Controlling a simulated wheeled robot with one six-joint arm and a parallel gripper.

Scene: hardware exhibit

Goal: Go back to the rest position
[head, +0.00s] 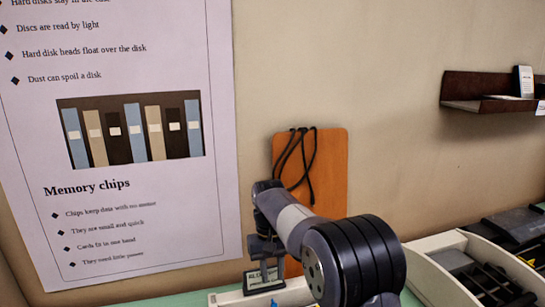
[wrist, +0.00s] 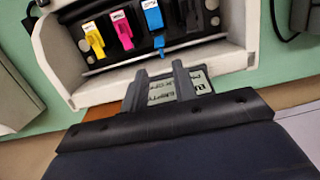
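My gripper (head: 262,252) is in front of the wall, low in the head view, partly hidden by my own arm. In the wrist view its two grey fingers (wrist: 160,76) stand apart with a gap between them, and I see nothing held. A small label plate (wrist: 160,92) with dark lettering shows behind the fingers, in the gap and to the right of it. Whether the fingers touch it I cannot tell.
A white open-fronted unit (wrist: 100,90) holds yellow (wrist: 93,38), magenta (wrist: 122,30) and blue (wrist: 153,18) cartridges. A poster (head: 130,210) and an orange board (head: 328,175) with black cords are at the wall.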

